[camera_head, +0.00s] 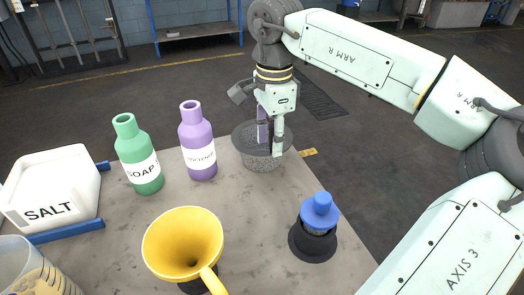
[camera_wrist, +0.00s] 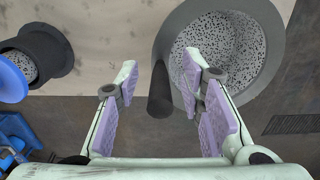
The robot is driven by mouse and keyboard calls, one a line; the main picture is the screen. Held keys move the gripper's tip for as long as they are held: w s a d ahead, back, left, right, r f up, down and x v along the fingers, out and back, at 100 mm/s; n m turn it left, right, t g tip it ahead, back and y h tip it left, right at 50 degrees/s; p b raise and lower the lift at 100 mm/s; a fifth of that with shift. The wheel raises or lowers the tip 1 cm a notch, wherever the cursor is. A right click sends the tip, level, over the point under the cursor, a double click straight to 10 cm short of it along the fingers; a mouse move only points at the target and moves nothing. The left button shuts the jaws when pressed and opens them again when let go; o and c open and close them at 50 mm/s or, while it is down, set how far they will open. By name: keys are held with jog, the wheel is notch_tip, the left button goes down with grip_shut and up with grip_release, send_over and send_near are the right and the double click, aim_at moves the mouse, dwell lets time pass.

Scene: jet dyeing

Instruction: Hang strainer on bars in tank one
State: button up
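The strainer is a grey speckled mesh bowl with a dark rim (camera_head: 258,163) at the far edge of the table in the head view. It also shows at the top right of the wrist view (camera_wrist: 232,45). Its dark rod-like handle (camera_wrist: 160,92) points toward my gripper. My gripper (camera_head: 270,138) is over the strainer, with its purple-padded fingers apart. In the wrist view the handle lies between the open fingers (camera_wrist: 164,98), with a gap on both sides. I cannot make out tank one or its bars.
The table (camera_head: 120,240) holds a green soap bottle (camera_head: 140,165), a purple bottle (camera_head: 198,145), a yellow funnel (camera_head: 183,245), a white salt tub (camera_head: 50,190) and a blue-topped item in a black holder (camera_head: 319,215). Open floor lies beyond the table.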

jog(key=shift+c, duration=0.4)
grip_shut()
dwell(0.4)
